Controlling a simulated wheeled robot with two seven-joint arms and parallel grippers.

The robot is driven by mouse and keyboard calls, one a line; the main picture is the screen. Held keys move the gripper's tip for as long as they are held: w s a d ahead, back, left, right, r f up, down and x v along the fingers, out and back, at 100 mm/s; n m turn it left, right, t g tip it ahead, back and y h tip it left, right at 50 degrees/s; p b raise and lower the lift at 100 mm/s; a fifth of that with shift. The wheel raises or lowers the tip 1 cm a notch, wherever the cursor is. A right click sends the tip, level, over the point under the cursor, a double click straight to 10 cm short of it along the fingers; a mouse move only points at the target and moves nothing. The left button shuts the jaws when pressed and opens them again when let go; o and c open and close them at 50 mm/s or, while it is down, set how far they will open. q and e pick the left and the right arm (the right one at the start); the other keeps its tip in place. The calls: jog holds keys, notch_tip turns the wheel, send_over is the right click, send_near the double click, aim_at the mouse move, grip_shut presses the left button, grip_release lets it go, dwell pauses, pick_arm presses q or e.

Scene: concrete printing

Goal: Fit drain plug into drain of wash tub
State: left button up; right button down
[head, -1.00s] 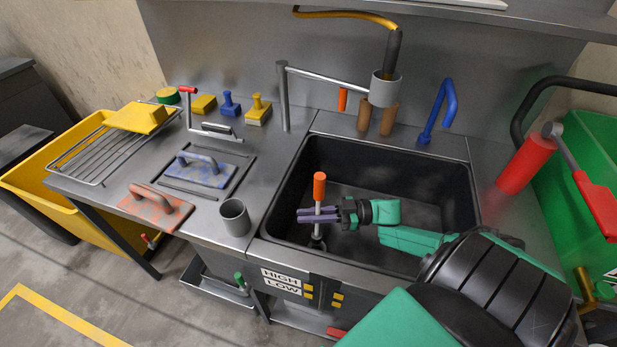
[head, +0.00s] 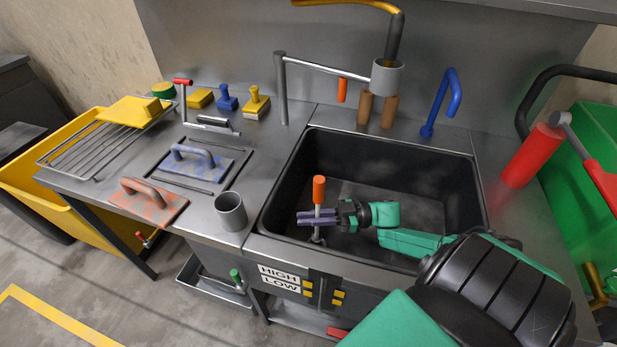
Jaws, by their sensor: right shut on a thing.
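The wash tub (head: 420,195) is a black basin set in the steel counter. The drain plug (head: 318,192) has an orange top on a thin grey upright stem, and it stands near the tub's front left. My right gripper (head: 318,217) reaches in from the right and is shut on the stem below the orange top. The stem looks about upright. Its lower end is low in the tub near the front wall; I cannot tell whether it sits in the drain. The drain itself is not clearly visible. My left gripper is not in view.
A grey cup (head: 231,212) stands on the counter just left of the tub. A red-orange float (head: 150,203) and a blue float (head: 190,168) lie further left. A blue tap (head: 441,105) and a hanging hose nozzle (head: 387,78) are behind the tub. A red cylinder (head: 532,155) is at right.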

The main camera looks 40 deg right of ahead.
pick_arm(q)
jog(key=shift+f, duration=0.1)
pick_arm(e)
jog(key=shift+f, duration=0.1)
pick_arm(q)
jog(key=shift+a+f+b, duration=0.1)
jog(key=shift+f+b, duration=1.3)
jog(key=shift+b, duration=0.15)
pick_arm(e)
jog(key=shift+f, duration=1.5)
jog(key=c, duration=0.8)
grip_release()
jog(key=shift+c, duration=0.2)
